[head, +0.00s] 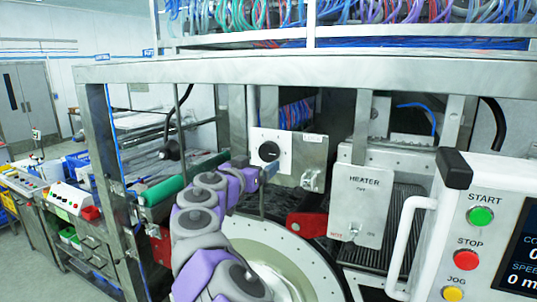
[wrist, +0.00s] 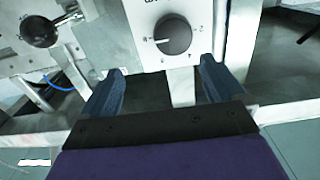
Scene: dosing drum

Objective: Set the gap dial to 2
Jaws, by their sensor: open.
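The gap dial (head: 268,151) is a round dark knob on a white plate in the head view. In the wrist view the dial (wrist: 173,34) is large near the top, with a white pointer mark on its left side pointing left. The plate's small markings are too blurred to read surely, and its title is cut off at the top edge. My gripper (wrist: 162,66) is open and empty. Its two dark blue fingers are spread below the dial, one to each side, with no visible contact. In the head view my gripper (head: 268,172) is just below the dial plate.
A metal frame beam (head: 300,72) runs above. The control panel (head: 480,235) stands at far right. A black ball knob (wrist: 40,30) is at upper left in the wrist view.

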